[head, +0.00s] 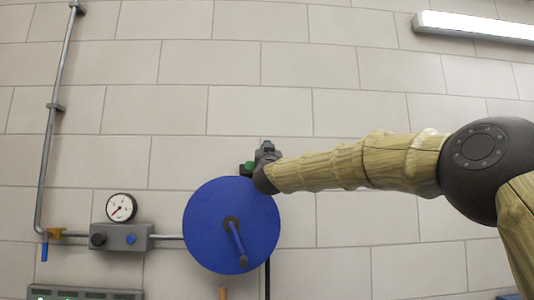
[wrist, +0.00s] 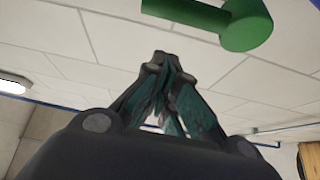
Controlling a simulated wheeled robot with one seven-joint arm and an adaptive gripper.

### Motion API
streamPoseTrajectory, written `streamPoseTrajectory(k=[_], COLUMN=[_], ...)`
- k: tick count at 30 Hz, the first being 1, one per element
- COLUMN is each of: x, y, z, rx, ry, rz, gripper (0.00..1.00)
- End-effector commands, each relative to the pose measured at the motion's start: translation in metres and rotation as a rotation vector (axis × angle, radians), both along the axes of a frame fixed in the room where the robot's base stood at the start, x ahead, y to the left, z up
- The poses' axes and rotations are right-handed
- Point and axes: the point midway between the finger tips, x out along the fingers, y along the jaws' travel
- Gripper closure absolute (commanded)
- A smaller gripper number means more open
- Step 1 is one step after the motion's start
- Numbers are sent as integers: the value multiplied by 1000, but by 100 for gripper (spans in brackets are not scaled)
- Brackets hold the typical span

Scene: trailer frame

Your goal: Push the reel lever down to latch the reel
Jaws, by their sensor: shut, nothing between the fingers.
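A round blue reel (head: 205,215) is on the tiled wall in the head view. A green knob-like part (head: 249,168) sits at the reel's upper right edge, just left of my gripper (head: 267,147). In the wrist view a green bar with a round end (wrist: 245,22) is at the top, beyond my fingertips and a little to the right. I cannot tell for sure whether this is the reel lever. My gripper (wrist: 161,58) is shut and empty, with a gap to the green bar in the picture.
Left of the reel is a grey valve block (head: 122,237) with a round gauge (head: 121,207) above it. A pipe (head: 50,130) runs up the wall at far left. A lit lamp (head: 475,25) is at upper right. The wall above the reel is clear.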

Motion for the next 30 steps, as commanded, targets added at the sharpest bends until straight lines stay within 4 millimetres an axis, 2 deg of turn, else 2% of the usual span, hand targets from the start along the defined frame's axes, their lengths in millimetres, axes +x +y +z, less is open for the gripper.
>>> streamPoseTrajectory(k=[3,5,21,30], x=[-1,-7,-72,-87], y=[0,-1,-5,-7], z=[14,4,-33,-41], rx=[1,0,0,1], ry=[0,1,0,0], rz=[-1,0,0,-2], gripper=[100,100,100,100])
